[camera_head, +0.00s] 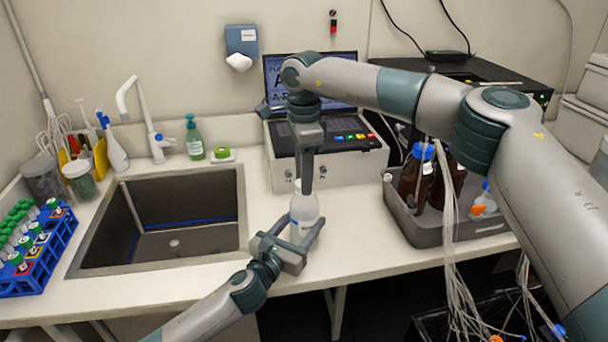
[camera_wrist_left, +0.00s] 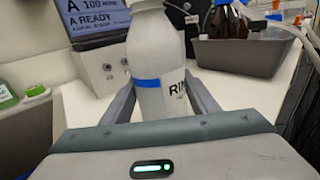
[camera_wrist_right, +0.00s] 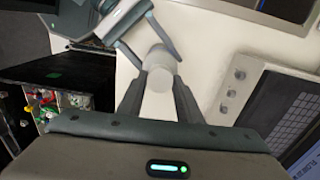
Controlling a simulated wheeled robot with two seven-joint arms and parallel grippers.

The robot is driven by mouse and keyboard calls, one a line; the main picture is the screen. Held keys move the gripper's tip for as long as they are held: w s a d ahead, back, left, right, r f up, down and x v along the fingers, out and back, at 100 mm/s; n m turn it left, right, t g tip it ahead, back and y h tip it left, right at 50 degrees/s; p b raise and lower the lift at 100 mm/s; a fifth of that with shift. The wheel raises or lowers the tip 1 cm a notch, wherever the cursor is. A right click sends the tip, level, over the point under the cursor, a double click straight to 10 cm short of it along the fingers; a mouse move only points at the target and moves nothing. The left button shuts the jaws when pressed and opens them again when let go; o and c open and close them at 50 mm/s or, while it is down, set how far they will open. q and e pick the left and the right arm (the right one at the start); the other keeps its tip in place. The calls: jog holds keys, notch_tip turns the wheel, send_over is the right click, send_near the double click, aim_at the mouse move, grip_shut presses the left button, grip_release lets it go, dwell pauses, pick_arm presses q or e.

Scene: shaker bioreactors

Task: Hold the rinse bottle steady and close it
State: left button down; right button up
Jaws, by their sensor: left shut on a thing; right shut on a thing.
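The rinse bottle (camera_head: 304,212) is white with a blue band and stands upright on the counter between the sink and the instrument. In the left wrist view, the bottle (camera_wrist_left: 160,88) shows part of a dark "RIN" label. My left gripper (camera_head: 305,232) is shut around the bottle's body from the front. My right gripper (camera_head: 302,185) reaches down from above and is shut at the bottle's top. In the right wrist view, a pale round cap (camera_wrist_right: 158,85) sits between its fingers. Whether the cap is fully seated cannot be seen.
The sink (camera_head: 240,215) lies to the left of the bottle. An instrument with coloured buttons (camera_head: 340,165) stands close behind it. A grey tray (camera_head: 430,228) with brown bottles is on the right. A blue tube rack (camera_head: 38,262) is at far left.

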jog(key=m, duration=1.7)
jog(key=shift+m, duration=0.4)
jog(key=m, duration=0.5)
jog(key=shift+m, duration=0.3)
jog(key=m, duration=2)
jog(key=shift+s+a+f, duration=0.1)
jog(key=shift+s+a, duration=0.1)
jog(key=shift+a, duration=0.05)
jog(key=shift+w+d+m, duration=0.1)
jog(key=shift+d+m, duration=0.05)
jog(key=shift+m, duration=0.75)
